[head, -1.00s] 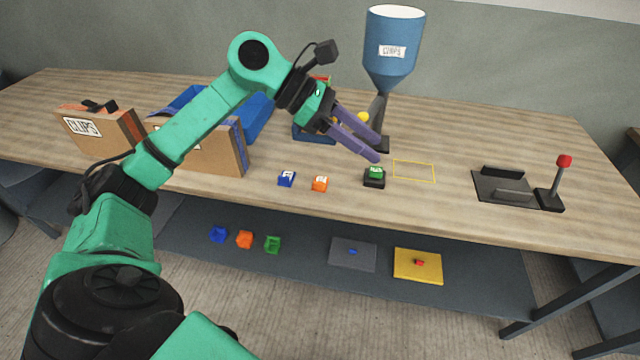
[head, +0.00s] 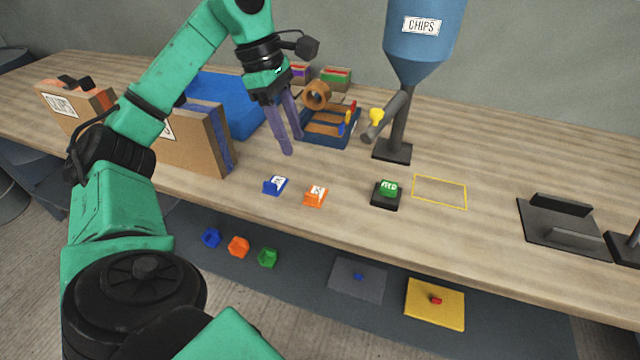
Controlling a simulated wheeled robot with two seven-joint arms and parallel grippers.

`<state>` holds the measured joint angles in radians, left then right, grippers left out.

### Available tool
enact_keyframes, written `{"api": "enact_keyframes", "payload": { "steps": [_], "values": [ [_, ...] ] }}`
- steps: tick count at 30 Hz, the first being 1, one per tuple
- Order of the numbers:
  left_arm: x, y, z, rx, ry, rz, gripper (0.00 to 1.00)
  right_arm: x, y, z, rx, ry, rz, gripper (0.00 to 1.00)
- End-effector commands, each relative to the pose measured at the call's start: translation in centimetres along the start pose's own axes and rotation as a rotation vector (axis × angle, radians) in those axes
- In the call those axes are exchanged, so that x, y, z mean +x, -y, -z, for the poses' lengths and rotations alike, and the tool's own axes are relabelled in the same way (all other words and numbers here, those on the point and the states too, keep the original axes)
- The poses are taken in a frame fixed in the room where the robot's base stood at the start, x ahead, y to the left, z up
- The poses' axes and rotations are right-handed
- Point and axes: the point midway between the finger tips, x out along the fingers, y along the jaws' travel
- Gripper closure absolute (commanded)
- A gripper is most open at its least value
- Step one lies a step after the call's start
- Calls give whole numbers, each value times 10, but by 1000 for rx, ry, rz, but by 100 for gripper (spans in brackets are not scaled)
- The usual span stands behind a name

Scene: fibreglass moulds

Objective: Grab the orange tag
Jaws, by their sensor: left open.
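The orange tag (head: 316,196) lies on the table near its front edge, with a white label on top. A blue tag (head: 275,185) lies just left of it. A green tag (head: 388,188) sits on a small black base to the right. My left gripper (head: 295,144) is open and empty, with its purple fingers pointing down. It is above the table, behind and a little left of the orange tag, and does not touch it. My right gripper is not in view.
A blue chips hopper (head: 420,40) stands behind on a black stand. A blue tray (head: 330,136) with parts lies behind my gripper. Cardboard boxes (head: 190,150) stand at left. A yellow outline (head: 440,191) marks bare table at right. Orange, blue and green holders sit on the lower shelf.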

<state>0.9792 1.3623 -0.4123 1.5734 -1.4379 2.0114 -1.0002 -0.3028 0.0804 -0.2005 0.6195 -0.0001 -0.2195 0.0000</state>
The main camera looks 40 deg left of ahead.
Motion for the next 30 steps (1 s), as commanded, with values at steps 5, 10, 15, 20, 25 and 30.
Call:
{"api": "enact_keyframes", "payload": {
  "steps": [5,10,15,20,25,30],
  "values": [
    [57,1,2,2,0,6,51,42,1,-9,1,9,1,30],
    [82,1,1,1,-1,4,51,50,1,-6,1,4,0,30],
    [108,3,3,0,-3,5,51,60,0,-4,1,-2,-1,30],
    [135,4,3,1,-1,5,51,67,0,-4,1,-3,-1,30],
    [136,4,2,1,2,1,51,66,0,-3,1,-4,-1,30],
    [136,4,2,1,2,1,90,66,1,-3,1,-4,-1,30]
  ]
}}
